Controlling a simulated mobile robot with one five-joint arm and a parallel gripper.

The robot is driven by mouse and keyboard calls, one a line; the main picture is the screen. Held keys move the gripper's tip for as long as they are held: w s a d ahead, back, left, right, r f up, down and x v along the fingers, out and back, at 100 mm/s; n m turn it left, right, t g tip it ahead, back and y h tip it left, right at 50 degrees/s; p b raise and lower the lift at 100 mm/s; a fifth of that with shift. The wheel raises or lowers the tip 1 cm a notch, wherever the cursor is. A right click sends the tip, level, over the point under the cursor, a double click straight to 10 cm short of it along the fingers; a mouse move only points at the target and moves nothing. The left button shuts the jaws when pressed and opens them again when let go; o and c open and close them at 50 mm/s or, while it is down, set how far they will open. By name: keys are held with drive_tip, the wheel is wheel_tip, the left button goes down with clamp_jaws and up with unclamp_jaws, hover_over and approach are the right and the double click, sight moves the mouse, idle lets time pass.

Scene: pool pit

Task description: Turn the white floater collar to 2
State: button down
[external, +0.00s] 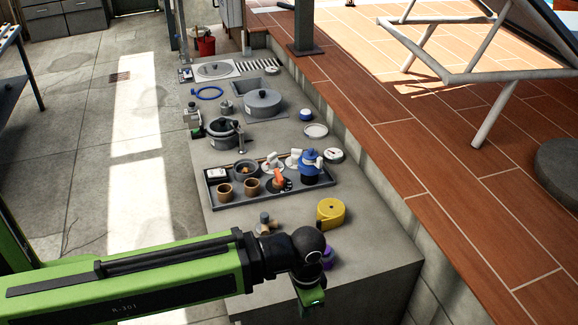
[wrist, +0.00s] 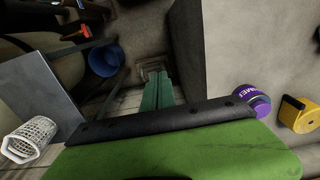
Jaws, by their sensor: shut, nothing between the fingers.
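I cannot tell for certain which thing is the white floater collar. Small white fittings (external: 271,164) and a blue-topped piece with white on it (external: 311,164) stand in the dark tray (external: 232,203) in the external view. A small blue-and-white piece (external: 305,115) lies farther back on the ledge. No number can be read on any of them. My gripper (external: 312,301) points down at the ledge's near end, well in front of the tray. In the wrist view its green fingers (wrist: 158,88) are together and empty, with a floor gap below them.
A purple container (wrist: 253,100) and a yellow roll (wrist: 298,115) are on the ledge close beside my gripper. A white basket (wrist: 29,140) and a blue bucket (wrist: 104,60) show at left in the wrist view. Dark lidded housings (external: 263,103) stand behind the tray.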

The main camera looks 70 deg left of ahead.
drive_tip(key=w+a+y+b, duration=0.1)
drive_tip(key=w+a+y, duration=0.1)
drive_tip(key=w+a, duration=0.2)
drive_tip(key=w+a+r+y+b, duration=0.1)
drive_tip(key=w+a+y, duration=0.2)
drive_tip(key=w+a, duration=0.2)
drive_tip(key=w+a+r+y+b, duration=0.1)
drive_tip(key=w+a+y, duration=0.2)
drive_tip(key=w+a, duration=0.2)
drive_tip(key=shift+w+a+t+b, duration=0.15)
drive_tip(key=shift+a+t+b, duration=0.05)
drive_tip(key=shift+a, duration=0.45)
drive_tip(key=shift+w+a+t+b, duration=0.1)
drive_tip(key=shift+a+t+b, duration=0.1)
drive_tip(key=shift+a, duration=0.45)
drive_tip(key=w+a+r+y+b, duration=0.2)
drive_tip(key=w+a+y+b, duration=0.8)
drive_tip(key=w+a+b, duration=0.8)
drive_tip(key=s+a+f, duration=0.1)
drive_tip(key=s+a, duration=0.2)
drive_tip(key=a, duration=0.3)
drive_tip(key=s+a+f+g, duration=0.1)
drive_tip(key=s+a, duration=0.3)
drive_tip(key=a, duration=0.3)
drive_tip(key=shift+a, duration=0.2)
drive_tip(key=shift+s+f, duration=0.1)
drive_tip(key=shift+s, duration=0.05)
